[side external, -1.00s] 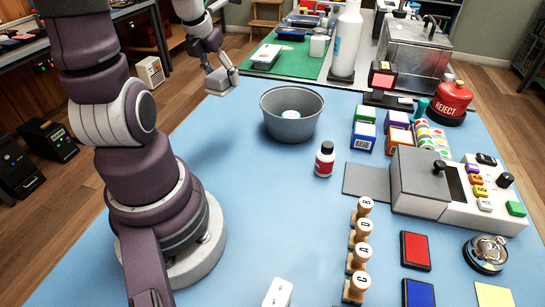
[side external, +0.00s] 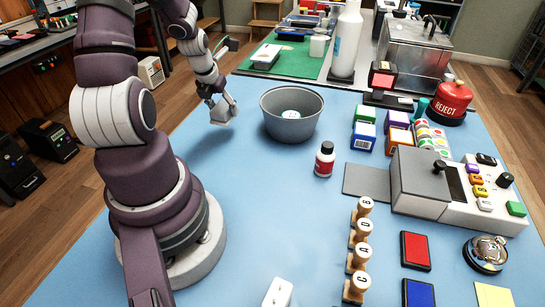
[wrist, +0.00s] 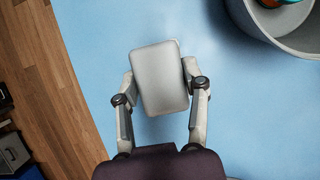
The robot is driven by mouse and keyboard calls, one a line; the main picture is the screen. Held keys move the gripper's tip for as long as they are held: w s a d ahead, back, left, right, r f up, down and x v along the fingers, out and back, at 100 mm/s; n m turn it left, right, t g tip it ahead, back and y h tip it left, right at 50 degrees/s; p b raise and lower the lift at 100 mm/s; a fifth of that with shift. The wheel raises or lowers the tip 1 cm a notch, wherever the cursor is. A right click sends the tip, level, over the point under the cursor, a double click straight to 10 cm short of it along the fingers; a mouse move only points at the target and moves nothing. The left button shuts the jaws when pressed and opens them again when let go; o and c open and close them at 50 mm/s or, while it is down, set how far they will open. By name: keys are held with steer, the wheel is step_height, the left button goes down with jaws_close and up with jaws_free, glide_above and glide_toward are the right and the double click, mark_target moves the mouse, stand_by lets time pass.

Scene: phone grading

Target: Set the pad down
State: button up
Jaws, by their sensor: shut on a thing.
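My gripper (wrist: 160,88) is shut on a grey, block-like pad (wrist: 159,77), with one finger on each side of it. In the side external view the pad (side external: 221,112) is at the gripper's tip, left of the grey bowl, near the left edge of the blue table (side external: 240,190). It looks tilted there. Whether its underside touches the table I cannot tell.
The grey bowl (side external: 291,131) stands right of my gripper, with a small white item inside; its rim (wrist: 281,40) shows at the wrist view's upper right. A red-and-white bottle (side external: 324,160) stands in front of the bowl. The table's left-centre is clear.

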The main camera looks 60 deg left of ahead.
glide_above(242, 105)
steer(key=s+d, duration=0.1)
steer(key=shift+f, duration=2.3)
steer(key=o, duration=1.2)
steer(key=shift+f, duration=0.1)
